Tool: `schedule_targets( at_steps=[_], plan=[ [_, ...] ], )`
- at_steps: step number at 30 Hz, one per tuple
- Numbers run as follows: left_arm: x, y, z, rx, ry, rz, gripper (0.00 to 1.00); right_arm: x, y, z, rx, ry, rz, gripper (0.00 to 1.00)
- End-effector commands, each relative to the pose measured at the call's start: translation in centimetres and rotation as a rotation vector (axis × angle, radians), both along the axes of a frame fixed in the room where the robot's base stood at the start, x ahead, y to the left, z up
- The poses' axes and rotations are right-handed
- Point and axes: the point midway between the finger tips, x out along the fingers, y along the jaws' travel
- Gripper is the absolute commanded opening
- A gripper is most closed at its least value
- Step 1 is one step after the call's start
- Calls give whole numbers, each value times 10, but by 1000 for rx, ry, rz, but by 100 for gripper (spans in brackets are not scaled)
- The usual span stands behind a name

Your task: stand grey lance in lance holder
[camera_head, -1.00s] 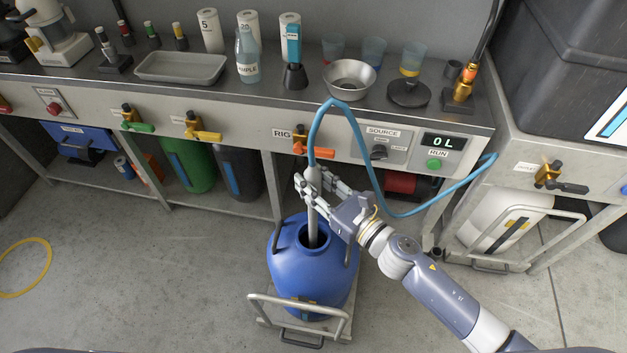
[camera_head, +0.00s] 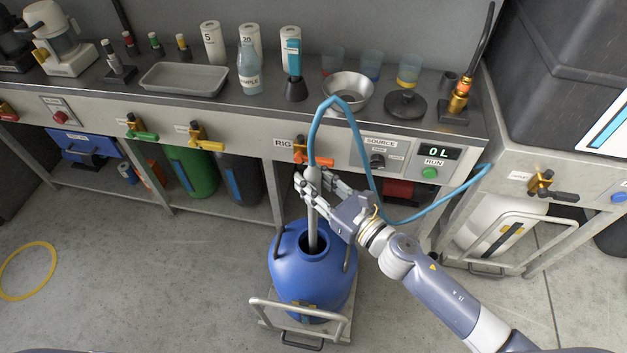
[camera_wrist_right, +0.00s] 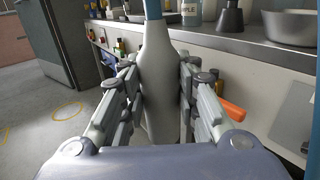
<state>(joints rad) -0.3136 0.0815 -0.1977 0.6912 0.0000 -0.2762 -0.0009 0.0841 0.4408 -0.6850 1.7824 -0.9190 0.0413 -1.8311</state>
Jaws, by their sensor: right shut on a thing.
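The grey lance (camera_head: 311,215) is upright, with a blue hose (camera_head: 347,101) running from its top. Its lower end is inside the open mouth of the blue drum (camera_head: 290,279), so the tip is hidden. My right gripper (camera_head: 313,188) is shut on the lance's thick upper part, above the drum. The right wrist view shows the lance's grey body (camera_wrist_right: 160,85) between the two fingers (camera_wrist_right: 160,100). I cannot surely identify the lance holder; a small dark cup (camera_head: 449,81) stands at the bench's right end. My left gripper is not in view.
The bench (camera_head: 330,128) behind the drum carries a metal bowl (camera_head: 348,93), a black disc-shaped base (camera_head: 405,106), bottles and cups. An orange-handled valve (camera_head: 312,158) juts from its front near the hose. The drum stands on a railed trolley (camera_head: 300,308). The floor at left is open.

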Motion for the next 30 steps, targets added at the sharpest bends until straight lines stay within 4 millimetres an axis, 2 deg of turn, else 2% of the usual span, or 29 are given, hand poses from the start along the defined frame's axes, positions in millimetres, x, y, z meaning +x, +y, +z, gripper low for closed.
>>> schedule_targets(
  at_steps=[1,5,30],
  plan=[
    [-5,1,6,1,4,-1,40,0,0,9,1,-1,1,0],
    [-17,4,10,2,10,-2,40,0,0,19,1,-1,0,0],
    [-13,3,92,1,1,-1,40,0,0,104,1,-2,1,0]
  ],
)
